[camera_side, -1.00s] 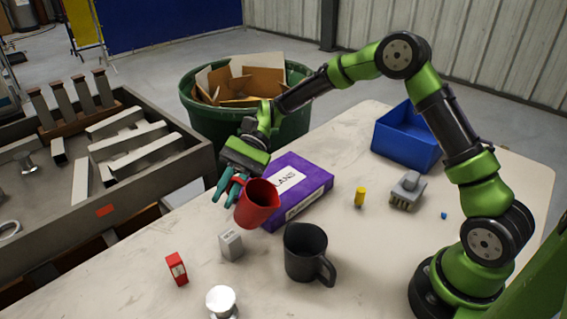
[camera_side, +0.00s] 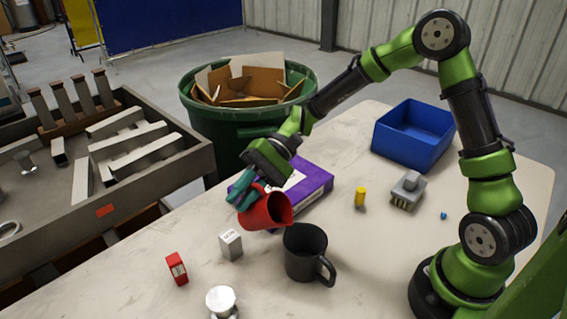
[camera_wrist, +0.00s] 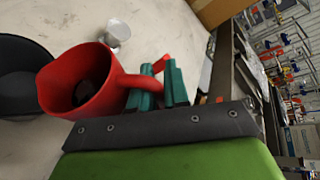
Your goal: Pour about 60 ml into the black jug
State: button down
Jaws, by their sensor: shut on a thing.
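A red jug (camera_side: 266,208) is held above the table, tilted with its mouth toward the right. My gripper (camera_side: 242,188) is shut on its handle; the handle and teal fingers (camera_wrist: 165,85) also show in the wrist view. The black jug (camera_side: 306,254) stands upright on the table, just right of and below the red jug, its handle toward the front right. In the wrist view the red jug (camera_wrist: 92,85) has a dark inside, and the black jug (camera_wrist: 22,75) is partly cut off at the left. I see no stream between the jugs, and their fill levels cannot be told.
A purple box (camera_side: 312,183) lies behind the jugs. A small grey-white box (camera_side: 230,244), a red block (camera_side: 177,268) and a shiny metal piece (camera_side: 221,301) stand to the left and front. A yellow cylinder (camera_side: 360,197), a grey brush (camera_side: 408,189) and a blue bin (camera_side: 414,137) are at the right.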

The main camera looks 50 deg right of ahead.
aim_at(260, 203)
jog(key=shift+s+r, duration=0.15)
jog(key=shift+r, duration=0.2)
jog(key=shift+s+d+f+n+t+y, duration=0.1)
jog(key=shift+s+d+n+t+y, duration=0.15)
jog(key=shift+s+n+t, duration=0.45)
jog(key=shift+s+d+r+n+t+y, duration=0.1)
jog(key=shift+s+r+n+t+y, duration=0.25)
jog(key=shift+r+n, duration=0.3)
dwell(1.5)
jog(key=shift+s+d+r+n, duration=0.2)
jog(key=shift+s+n, duration=0.15)
jog(key=shift+s, duration=0.2)
jog(key=shift+w+a+f+m+g, duration=0.3)
jog(key=shift+w+f+m, duration=0.2)
jog(key=shift+w, duration=0.15)
jog(key=shift+w+a+f+m+g, duration=0.25)
jog(key=shift+w+f+m, duration=0.15)
jog(key=shift+w+f, duration=0.15)
jog(key=shift+w+d+r+m+h, duration=0.1)
jog(key=shift+w+r+m+h, duration=0.1)
jog(key=shift+r+m+h, duration=0.15)
jog(key=shift+w+f+m+g+h, duration=0.15)
jog(key=shift+w+m+g+h, duration=0.1)
jog(key=shift+g, duration=0.15)
jog(key=shift+w+a+f+m+g, duration=0.2)
jog(key=shift+w+f+m+g, duration=0.15)
jog(key=shift+f+m, duration=0.35)
jog(key=shift+w+a+g+h, duration=0.1)
jog(key=shift+w+g+h, duration=0.15)
jog(key=shift+w+h, duration=0.05)
